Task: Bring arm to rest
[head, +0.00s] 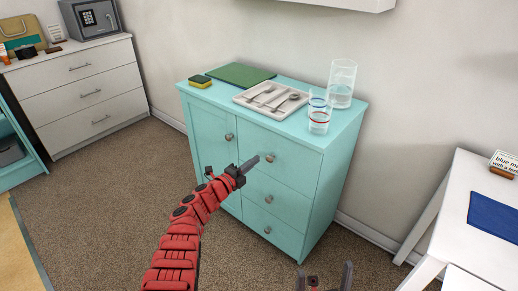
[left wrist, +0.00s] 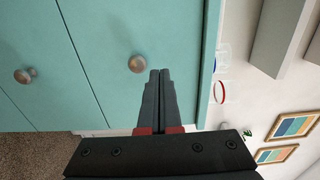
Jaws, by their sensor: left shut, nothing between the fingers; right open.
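My left arm is red and reaches out over the carpet. Its gripper (head: 256,161) is shut and empty, in front of the teal cabinet (head: 285,190) and close to its top drawer knob in the picture. In the left wrist view the two black fingers of the left gripper (left wrist: 160,72) are pressed together, with the teal cabinet front (left wrist: 60,40) behind them. I cannot tell if they touch the cabinet. My right gripper (head: 330,283) shows only its fingertips at the bottom edge of the head view. They are apart with nothing between them.
On the cabinet top are a cutlery tray (head: 243,101), a green board (head: 240,74), a sponge (head: 200,81) and two glasses (head: 341,84) (head: 319,114). A white table (head: 455,215) stands at the right. A white dresser (head: 75,85) stands at the left. Carpet (head: 105,205) between is clear.

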